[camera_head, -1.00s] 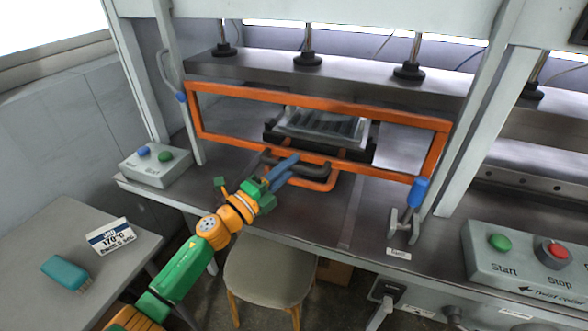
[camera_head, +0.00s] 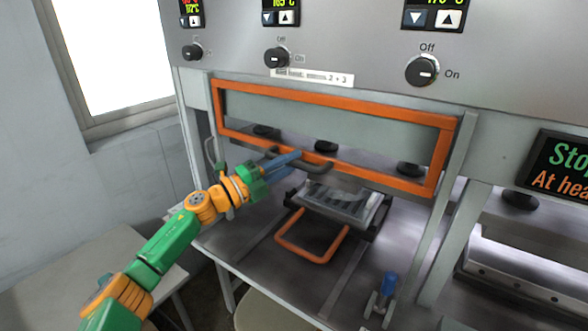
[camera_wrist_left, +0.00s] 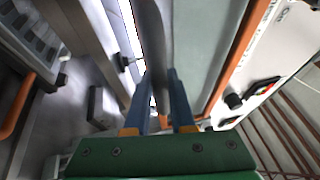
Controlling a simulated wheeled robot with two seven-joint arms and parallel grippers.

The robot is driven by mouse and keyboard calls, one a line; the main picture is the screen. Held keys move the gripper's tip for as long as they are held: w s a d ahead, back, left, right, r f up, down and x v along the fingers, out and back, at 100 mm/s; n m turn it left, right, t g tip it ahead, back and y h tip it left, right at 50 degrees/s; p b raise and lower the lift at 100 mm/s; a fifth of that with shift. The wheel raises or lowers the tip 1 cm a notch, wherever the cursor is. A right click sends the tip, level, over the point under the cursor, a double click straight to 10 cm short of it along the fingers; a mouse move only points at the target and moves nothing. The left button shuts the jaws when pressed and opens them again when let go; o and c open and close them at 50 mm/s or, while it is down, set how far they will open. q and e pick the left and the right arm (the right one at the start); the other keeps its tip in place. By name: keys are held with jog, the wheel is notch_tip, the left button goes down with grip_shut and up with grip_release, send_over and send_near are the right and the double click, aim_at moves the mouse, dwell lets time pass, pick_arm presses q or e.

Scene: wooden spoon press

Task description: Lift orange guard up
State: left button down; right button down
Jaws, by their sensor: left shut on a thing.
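The orange guard (camera_head: 335,102) is a rectangular frame held raised across the press front in the head view, just below the control panel. Its dark handle (camera_head: 318,165) is on the lower bar. My left gripper (camera_head: 292,158) reaches in from the left with its blue fingers at this handle. In the left wrist view the fingers (camera_wrist_left: 160,85) close on both sides of the dark handle bar, and an orange edge of the guard (camera_wrist_left: 240,50) runs to the right. My right gripper is not in view.
Below the guard, a dark mould (camera_head: 340,203) with an orange loop handle (camera_head: 312,256) sits on the press table. A blue-tipped clamp (camera_head: 388,286) stands at the front right. Knobs (camera_head: 277,57) and displays line the panel above. A side table (camera_head: 90,240) stands at the left.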

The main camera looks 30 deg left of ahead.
pick_arm(q)
jog(key=shift+r, duration=0.45)
jog(key=c, duration=0.8)
grip_release()
jog(key=shift+f, duration=0.1)
jog(key=shift+c, duration=0.2)
jog(key=shift+o, duration=0.4)
jog(key=b+v, duration=0.5)
jog(key=v, duration=0.2)
